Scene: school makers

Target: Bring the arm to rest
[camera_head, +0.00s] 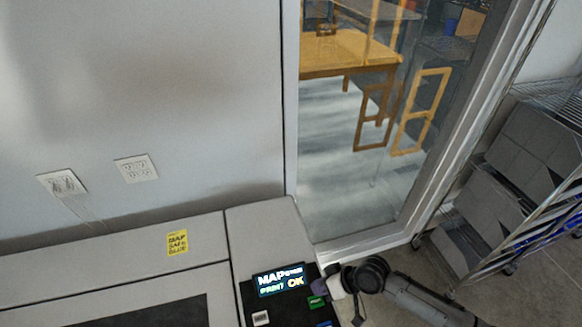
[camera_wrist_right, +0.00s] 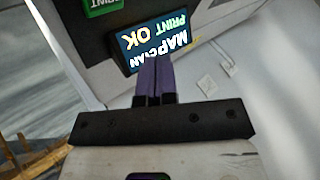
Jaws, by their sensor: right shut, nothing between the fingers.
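My right arm (camera_head: 408,297) reaches in from the lower right in the head view. My right gripper (camera_head: 322,288) is beside the machine's control panel, partly hidden behind its own wrist. In the right wrist view its purple fingers (camera_wrist_right: 153,80) are shut together with nothing between them. They point at the lit screen (camera_wrist_right: 158,40), whose text includes "PRINT OK". Whether the fingertips touch the panel I cannot tell. The screen also shows in the head view (camera_head: 279,281), left of the gripper. My left gripper is not in view.
The grey machine (camera_head: 140,245) fills the lower left, with a yellow label (camera_head: 177,242) on it. A green button (camera_head: 316,302) lies close to the gripper. A glass door frame (camera_head: 385,238) stands behind, and a wire rack (camera_head: 545,215) with grey boxes stands at right.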

